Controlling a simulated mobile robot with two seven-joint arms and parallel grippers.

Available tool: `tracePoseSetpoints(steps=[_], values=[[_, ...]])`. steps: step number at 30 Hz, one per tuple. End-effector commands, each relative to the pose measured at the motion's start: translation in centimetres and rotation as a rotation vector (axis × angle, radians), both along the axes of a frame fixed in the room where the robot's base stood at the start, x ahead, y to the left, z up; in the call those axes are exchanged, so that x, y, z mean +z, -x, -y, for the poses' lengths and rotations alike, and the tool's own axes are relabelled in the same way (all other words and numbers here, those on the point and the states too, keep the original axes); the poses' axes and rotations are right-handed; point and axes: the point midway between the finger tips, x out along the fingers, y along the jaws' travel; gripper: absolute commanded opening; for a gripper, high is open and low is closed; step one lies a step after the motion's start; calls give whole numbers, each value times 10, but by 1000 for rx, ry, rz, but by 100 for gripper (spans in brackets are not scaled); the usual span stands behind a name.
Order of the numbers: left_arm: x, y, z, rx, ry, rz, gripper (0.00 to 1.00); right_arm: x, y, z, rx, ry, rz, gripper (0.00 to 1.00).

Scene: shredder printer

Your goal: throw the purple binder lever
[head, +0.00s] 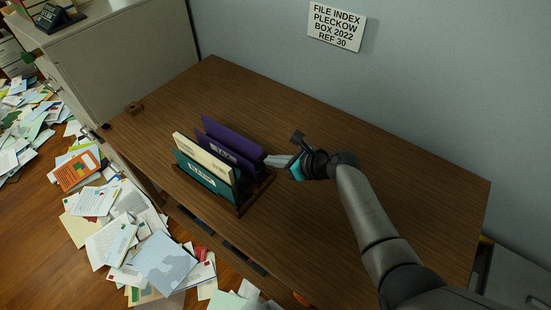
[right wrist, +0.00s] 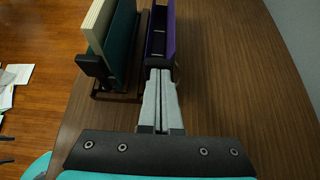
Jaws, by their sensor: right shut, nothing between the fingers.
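The purple binder (head: 230,142) stands in a dark wooden rack (head: 252,196) on the brown desk, behind a cream and teal binder (head: 206,170). In the right wrist view the purple binder (right wrist: 171,28) is at the top centre, its narrow end facing me, with a dark opening along it. My right gripper (head: 268,159) is shut and empty. Its fingertips (right wrist: 159,72) are at the near end of the purple binder; I cannot tell whether they touch it. A lever on the purple binder cannot be made out clearly, as the fingers cover that end. My left gripper is not in view.
The desk top (head: 370,150) is clear to the right and behind the rack. A grey cabinet (head: 120,55) stands at the back left. Papers (head: 130,235) cover the floor. A sign (head: 337,26) hangs on the wall.

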Motion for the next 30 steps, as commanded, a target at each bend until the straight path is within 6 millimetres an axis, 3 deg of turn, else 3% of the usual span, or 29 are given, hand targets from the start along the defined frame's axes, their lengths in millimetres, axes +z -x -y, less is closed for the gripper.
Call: tracePoseSetpoints(steps=[22,30], values=[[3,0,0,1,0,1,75,3,-1,-2,1,-3,3,0],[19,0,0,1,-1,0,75,22,14,20,-1,-1,1,0]])
